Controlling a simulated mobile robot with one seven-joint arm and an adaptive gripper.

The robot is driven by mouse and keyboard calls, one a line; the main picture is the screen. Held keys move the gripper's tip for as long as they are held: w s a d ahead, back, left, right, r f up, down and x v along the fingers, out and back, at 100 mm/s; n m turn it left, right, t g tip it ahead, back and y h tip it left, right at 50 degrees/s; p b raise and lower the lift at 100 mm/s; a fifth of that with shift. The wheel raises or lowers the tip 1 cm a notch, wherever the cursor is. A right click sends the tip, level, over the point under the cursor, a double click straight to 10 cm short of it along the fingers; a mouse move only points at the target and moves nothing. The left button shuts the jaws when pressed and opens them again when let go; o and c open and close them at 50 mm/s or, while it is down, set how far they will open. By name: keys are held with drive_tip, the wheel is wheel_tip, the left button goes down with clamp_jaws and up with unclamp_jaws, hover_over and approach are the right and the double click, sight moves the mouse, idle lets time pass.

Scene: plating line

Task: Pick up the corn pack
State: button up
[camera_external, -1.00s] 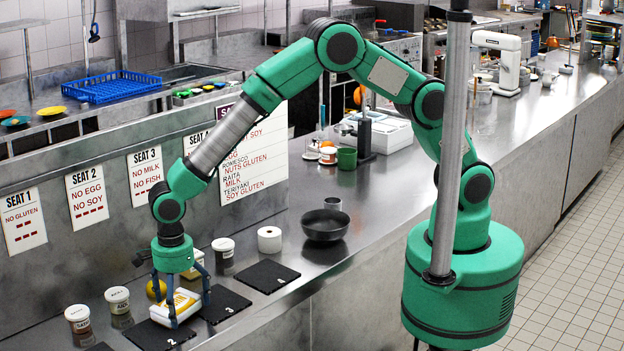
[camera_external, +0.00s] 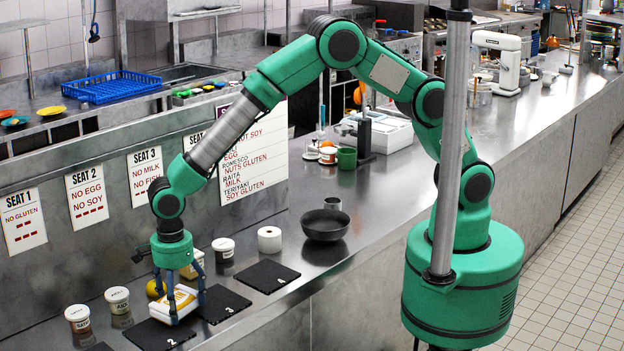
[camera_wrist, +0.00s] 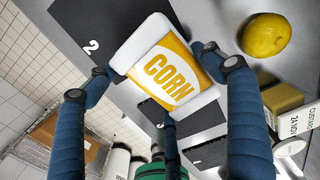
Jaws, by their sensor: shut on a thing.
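The corn pack (camera_external: 176,302) is a white box with a yellow CORN label, just over the black mats at the lower left of the external view. It fills the middle of the wrist view (camera_wrist: 162,66). My gripper (camera_external: 174,298) points down with its blue fingers around the pack. In the wrist view the fingers press in from its left and right sides, with a third finger at its lower edge. I cannot tell whether its underside touches the mat.
Lidded tubs (camera_external: 117,299) stand left of my gripper, and another tub (camera_external: 223,249) stands behind it. A yellow round fruit (camera_wrist: 266,35) lies close by.

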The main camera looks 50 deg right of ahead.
drive_tip(key=r, duration=0.2)
drive_tip(key=shift+s+d+r, duration=0.2)
drive_tip(key=shift+d+r, duration=0.15)
drive_tip(key=s+d, duration=0.2)
drive_tip(key=d, duration=0.2)
drive_tip(key=s+d+r+p, duration=0.1)
drive_tip(key=s+d, duration=0.2)
drive_tip(key=d, duration=0.1)
drive_tip(key=s+d, duration=0.3)
drive_tip(key=d, duration=0.2)
drive_tip(key=shift+r, duration=0.15)
